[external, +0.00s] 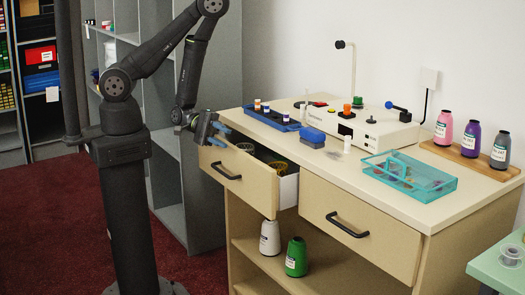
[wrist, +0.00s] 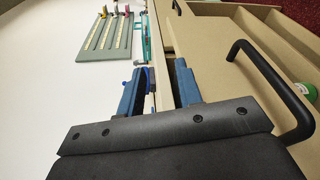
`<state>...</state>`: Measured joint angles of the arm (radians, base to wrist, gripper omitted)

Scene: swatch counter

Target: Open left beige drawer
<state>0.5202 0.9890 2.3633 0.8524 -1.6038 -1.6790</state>
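The left beige drawer (external: 256,190) is pulled partly out of the counter. Its white side wall and yellow round items inside show behind the front. Its black handle (external: 226,171) is on the front and shows large at the right in the wrist view (wrist: 272,85). My gripper (external: 216,130) is above the far left end of this drawer, near the counter's edge and away from the handle. In the wrist view its two blue fingers (wrist: 159,88) are apart, with a beige strip visible between them. I cannot tell whether they touch the drawer.
The right drawer (external: 362,230) is shut. The counter top (external: 330,165) holds a blue tray (external: 272,118), a blue block (external: 312,137), a white device (external: 362,125), a teal tray (external: 410,176) and cones on a wooden board (external: 470,158). White and green cones (external: 296,257) stand on the shelf below.

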